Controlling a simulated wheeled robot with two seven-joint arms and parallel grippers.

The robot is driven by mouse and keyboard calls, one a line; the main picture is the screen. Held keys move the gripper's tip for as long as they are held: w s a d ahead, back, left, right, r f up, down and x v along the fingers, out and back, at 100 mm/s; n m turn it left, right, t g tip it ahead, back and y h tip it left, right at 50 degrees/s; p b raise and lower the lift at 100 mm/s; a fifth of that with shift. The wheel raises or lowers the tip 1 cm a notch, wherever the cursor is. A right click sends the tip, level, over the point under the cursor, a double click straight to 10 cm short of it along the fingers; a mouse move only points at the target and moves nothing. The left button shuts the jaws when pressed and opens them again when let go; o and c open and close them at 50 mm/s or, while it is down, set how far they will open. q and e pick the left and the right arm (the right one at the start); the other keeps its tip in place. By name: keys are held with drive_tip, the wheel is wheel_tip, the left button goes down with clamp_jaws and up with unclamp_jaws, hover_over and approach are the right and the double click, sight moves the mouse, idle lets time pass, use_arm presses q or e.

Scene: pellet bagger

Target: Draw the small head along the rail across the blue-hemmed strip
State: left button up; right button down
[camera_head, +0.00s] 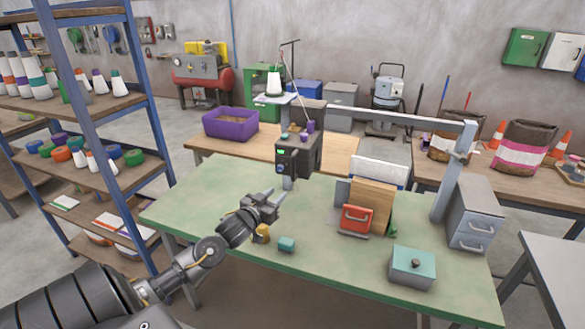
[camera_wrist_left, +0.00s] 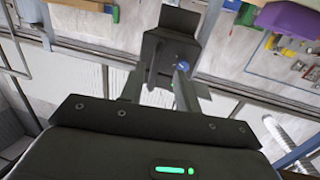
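The small head (camera_head: 298,155) is a dark box with a green-lit face, at the left end of the grey rail (camera_head: 400,119) above the green table. A dark block, apparently the head (camera_wrist_left: 165,45), shows beyond my fingers in the left wrist view. My left gripper (camera_head: 274,199) is in front of and below the head, over the table. Its fingers (camera_wrist_left: 158,88) are apart, with nothing clearly held between them. A white panel with a blue edge (camera_head: 380,169) stands behind a brown board; I cannot tell whether it is the blue-hemmed strip. My right gripper is out of view.
A red-fronted block (camera_head: 356,219) leans by the brown board (camera_head: 373,200). The table's left part is clear.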

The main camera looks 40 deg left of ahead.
use_arm(q)
drive_tip(key=t, duration=0.1)
approach(292, 169)
drive_tip(key=w+p, duration=0.1)
drive_tip(key=w, duration=0.2)
drive_tip(key=w+a+p, duration=0.1)
drive_tip(key=w, duration=0.2)
drive_tip(key=w+p, duration=0.1)
drive_tip(key=w, duration=0.2)
drive_tip(key=shift+w+a+r, duration=0.1)
drive_tip(key=shift+w+a, duration=0.05)
drive_tip(key=shift+a, duration=0.05)
drive_tip(key=shift+w+a+p, duration=0.1)
drive_tip(key=shift+w+p, duration=0.2)
drive_tip(key=shift+w, duration=0.35)
clamp_jaws()
